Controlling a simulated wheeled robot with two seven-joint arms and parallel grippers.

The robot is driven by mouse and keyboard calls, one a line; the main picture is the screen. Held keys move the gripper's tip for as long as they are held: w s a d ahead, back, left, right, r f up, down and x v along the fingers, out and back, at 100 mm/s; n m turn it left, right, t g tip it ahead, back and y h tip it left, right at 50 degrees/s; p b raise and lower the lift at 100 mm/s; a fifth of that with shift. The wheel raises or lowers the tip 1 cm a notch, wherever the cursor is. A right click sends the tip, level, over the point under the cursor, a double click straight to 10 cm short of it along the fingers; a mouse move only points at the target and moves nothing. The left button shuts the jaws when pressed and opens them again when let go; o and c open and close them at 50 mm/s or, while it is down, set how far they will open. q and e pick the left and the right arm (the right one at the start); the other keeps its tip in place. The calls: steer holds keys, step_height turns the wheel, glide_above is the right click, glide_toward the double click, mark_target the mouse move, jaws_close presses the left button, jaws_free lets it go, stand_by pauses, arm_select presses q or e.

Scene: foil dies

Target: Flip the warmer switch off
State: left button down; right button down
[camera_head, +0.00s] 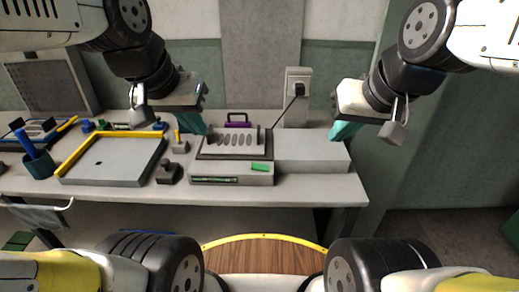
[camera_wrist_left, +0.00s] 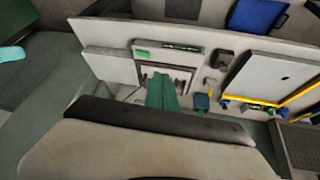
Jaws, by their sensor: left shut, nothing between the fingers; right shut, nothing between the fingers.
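The warmer (camera_head: 203,168) is a grey box near the table's middle, with a dark-edged plate holding several small grey dies (camera_head: 235,139). A green piece that looks like its switch (camera_head: 261,167) sits on the front right of its top; I cannot tell its on or off position. The green piece also shows in the left wrist view (camera_wrist_left: 142,54). My left gripper (camera_head: 193,123) is shut and empty, behind and left of the warmer; its teal fingers (camera_wrist_left: 162,92) also show in the wrist view. My right gripper (camera_head: 343,131) is shut and empty above the grey block's right end.
A plain grey block (camera_head: 312,152) adjoins the warmer on the right. A cord runs to a wall outlet (camera_head: 298,82) behind. A purple handle (camera_head: 238,118) stands at the back. A yellow-edged tray (camera_head: 107,178) and a dark block (camera_head: 168,172) lie left.

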arm_select(q)
steer(key=w+d+f+m+g+y, duration=0.2)
steer(key=w+d+m+g, duration=0.3)
steer(key=w+m, duration=0.5)
steer(key=m+y, duration=0.3)
steer(key=m, duration=0.3)
glide_above(256, 167)
steer(key=d, duration=0.4)
step_height(256, 167, down, 7)
steer(key=shift+w+a+g, duration=0.15)
steer(key=shift+a+g, duration=0.1)
steer(key=shift+g, duration=0.05)
steer(key=x, duration=1.4)
steer(key=shift+d, duration=0.2)
steer(key=shift+a+f+h, duration=0.25)
steer(key=shift+f+h, duration=0.05)
steer(key=shift+h, duration=0.3)
steer(key=shift+d, duration=0.1)
steer(key=shift+f, duration=0.1)
